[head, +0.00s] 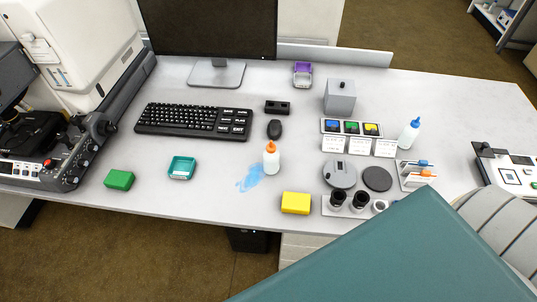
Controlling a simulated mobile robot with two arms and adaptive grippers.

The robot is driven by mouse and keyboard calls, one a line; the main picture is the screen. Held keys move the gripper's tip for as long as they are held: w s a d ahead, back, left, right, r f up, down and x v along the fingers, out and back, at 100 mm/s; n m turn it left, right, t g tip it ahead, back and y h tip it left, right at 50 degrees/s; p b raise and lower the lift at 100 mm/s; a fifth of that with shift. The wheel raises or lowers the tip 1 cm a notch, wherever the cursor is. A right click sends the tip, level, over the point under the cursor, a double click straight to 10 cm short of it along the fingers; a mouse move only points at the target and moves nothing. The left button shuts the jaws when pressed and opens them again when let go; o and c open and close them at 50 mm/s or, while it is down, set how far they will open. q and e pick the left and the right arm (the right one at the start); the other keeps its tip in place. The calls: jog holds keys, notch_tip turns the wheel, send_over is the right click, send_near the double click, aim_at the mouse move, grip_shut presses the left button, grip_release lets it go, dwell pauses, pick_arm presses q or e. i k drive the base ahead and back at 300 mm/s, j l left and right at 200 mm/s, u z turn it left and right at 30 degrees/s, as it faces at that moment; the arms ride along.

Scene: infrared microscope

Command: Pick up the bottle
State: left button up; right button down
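Two small bottles stand upright on the light grey table. A white bottle with an orange cap (271,161) is near the middle of the table, beside a blue smear (250,178) on the surface. A white bottle with a blue cap (408,134) is farther right, beside the row of coloured buttons. Neither of my grippers is in view, and nothing is seen touching either bottle.
The keyboard (194,121), mouse (274,129), green block (119,180), teal tray (181,167) and yellow block (296,203) surround the orange-capped bottle at some distance. The microscope (50,150) is at left. A large teal panel (400,260) hides the lower right.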

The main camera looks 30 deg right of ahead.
aim_at(271, 156)
jog(key=j+z, duration=0.15)
jog(key=z, duration=0.35)
jog(key=j+z, duration=0.15)
jog(key=z, duration=0.3)
